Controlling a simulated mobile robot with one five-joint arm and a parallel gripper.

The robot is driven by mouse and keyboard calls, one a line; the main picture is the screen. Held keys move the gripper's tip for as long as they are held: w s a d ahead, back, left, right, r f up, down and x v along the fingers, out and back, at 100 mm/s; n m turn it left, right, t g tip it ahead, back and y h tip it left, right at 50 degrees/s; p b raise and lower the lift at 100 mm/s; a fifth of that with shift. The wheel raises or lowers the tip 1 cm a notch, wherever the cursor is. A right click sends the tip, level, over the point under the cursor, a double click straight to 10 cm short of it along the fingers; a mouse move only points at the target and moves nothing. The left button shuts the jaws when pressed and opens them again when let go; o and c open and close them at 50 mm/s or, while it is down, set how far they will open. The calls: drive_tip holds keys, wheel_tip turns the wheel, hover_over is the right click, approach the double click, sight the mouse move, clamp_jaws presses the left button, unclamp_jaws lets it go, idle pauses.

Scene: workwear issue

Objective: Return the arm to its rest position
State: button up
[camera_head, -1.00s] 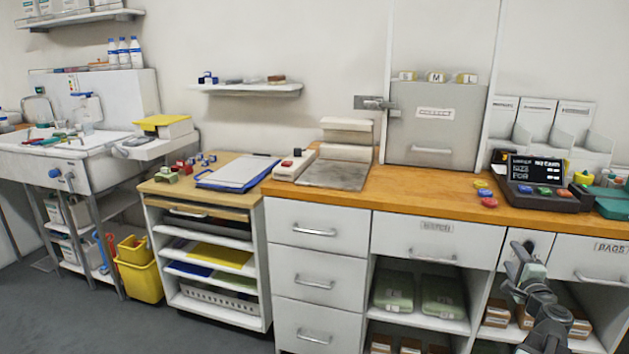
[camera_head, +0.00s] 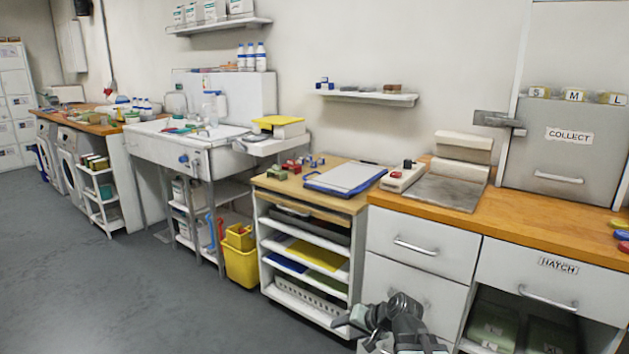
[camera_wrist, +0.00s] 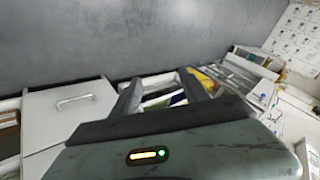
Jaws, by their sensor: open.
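My gripper (camera_head: 362,322) shows at the bottom of the head view, in front of the white drawers (camera_head: 421,243) and beside the shelf trolley. In the wrist view its two dark fingers (camera_wrist: 165,93) stand apart with nothing between them. A small yellow bar and a green light glow on its housing. Beyond the fingers, the trolley shelves and the grey floor show in the wrist view. The rest of my arm is mostly below the head view's edge.
The wood-topped trolley (camera_head: 262,182) carries a blue clipboard (camera_head: 345,178). A yellow bucket (camera_head: 241,265) stands by the sink unit (camera_head: 190,158). The grey floor (camera_head: 110,290) is clear at the left. The wooden counter (camera_head: 520,240) runs right, below the COLLECT hatch (camera_head: 560,160).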

drive_tip(key=s+d+f+n+g+h, duration=0.1)
drive_tip(key=s+d+f+g+h, duration=0.25)
drive_tip(key=s, duration=0.25)
drive_tip(key=s+d+f+n+g+h, duration=0.2)
drive_tip(key=s+d+f, duration=0.15)
drive_tip(key=s, duration=0.25)
wheel_tip(320, 180, up, 29)
drive_tip(key=p, duration=2.8)
drive_tip(key=shift+s+r, duration=0.15)
drive_tip(key=shift+s, duration=0.05)
drive_tip(key=shift+d+g, duration=0.1)
drive_tip(key=shift+g, duration=0.15)
drive_tip(key=c, duration=0.3)
drive_tip(key=shift+c, duration=0.3)
